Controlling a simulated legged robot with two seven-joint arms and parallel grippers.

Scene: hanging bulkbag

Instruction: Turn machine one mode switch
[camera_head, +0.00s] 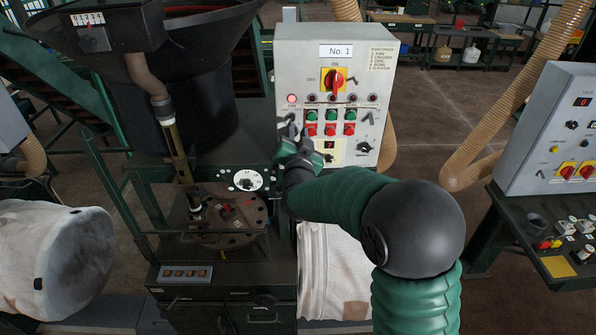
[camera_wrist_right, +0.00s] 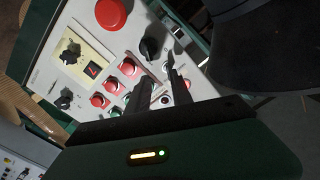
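The machine one control panel (camera_head: 345,60) is grey, is marked "No. 1" and stands in the middle of the head view. My right gripper (camera_head: 289,135) is at its lower left side, its fingers toward the panel. In the right wrist view my right gripper (camera_wrist_right: 159,72) is open, with two dark fingers apart and nothing seen between them. A black rotary switch (camera_wrist_right: 151,47) on the panel shows just beyond the fingertips; I cannot tell whether they touch it. No mode label is readable. My left gripper is not in view.
The panel has a red main switch on yellow (camera_head: 333,82), several red and green buttons (camera_head: 331,115), a black knob (camera_head: 364,147) and a large red button (camera_wrist_right: 110,12). A hopper (camera_head: 190,70) stands left. Another panel (camera_head: 555,130) stands right, with open floor between.

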